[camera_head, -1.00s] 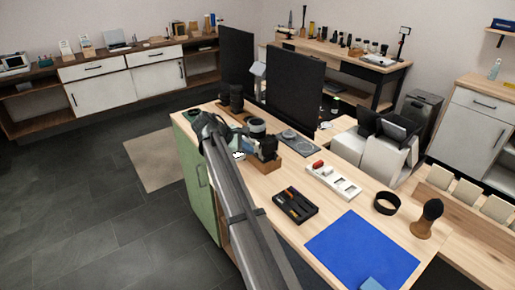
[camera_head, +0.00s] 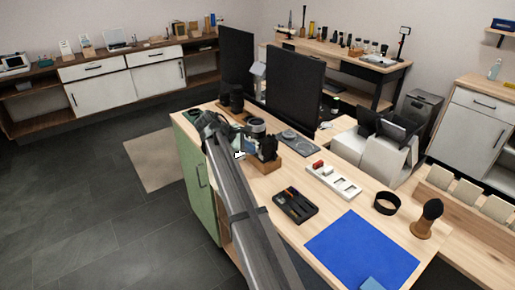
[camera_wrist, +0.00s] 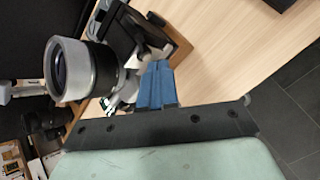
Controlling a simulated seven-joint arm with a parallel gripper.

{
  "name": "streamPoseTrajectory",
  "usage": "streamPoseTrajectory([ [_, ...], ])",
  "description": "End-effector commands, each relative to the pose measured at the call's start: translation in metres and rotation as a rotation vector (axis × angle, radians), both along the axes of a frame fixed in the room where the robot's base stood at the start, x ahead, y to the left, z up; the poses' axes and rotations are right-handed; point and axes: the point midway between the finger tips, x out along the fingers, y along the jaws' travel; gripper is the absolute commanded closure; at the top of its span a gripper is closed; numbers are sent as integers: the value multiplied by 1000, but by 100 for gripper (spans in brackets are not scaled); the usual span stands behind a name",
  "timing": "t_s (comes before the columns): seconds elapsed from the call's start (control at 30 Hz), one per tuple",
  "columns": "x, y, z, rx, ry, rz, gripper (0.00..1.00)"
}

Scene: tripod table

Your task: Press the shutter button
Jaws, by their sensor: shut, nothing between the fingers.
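A dark camera (camera_head: 267,148) with a large silver-and-black lens (camera_head: 257,126) sits in a wooden tray (camera_head: 292,162) on the near bench. In the wrist view, the lens (camera_wrist: 75,70) is at left and the dark body (camera_wrist: 122,28) is behind it. My gripper shows there as blue fingers (camera_wrist: 155,85), closed together with nothing between them. The fingertips are close to the camera, right of the lens; I cannot tell whether they touch it. I cannot make out the shutter button. In the head view, my gripper is small and partly hidden by my arm beside the camera.
More dark lenses (camera_head: 236,100) stand on the bench behind my arm. Two dark panels (camera_head: 294,88) rise at the bench's far side. A black tool tray (camera_head: 295,204), a white strip (camera_head: 334,179) and a blue mat (camera_head: 362,250) lie nearer. Bare wood is between them.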

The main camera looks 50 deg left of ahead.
Motion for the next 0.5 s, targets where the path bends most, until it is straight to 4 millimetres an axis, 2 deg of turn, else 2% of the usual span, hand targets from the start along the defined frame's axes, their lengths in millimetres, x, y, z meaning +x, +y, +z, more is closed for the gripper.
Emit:
streamPoseTrajectory([
  [0.5, 5, 0, 0, 0, 0, 0, 100],
])
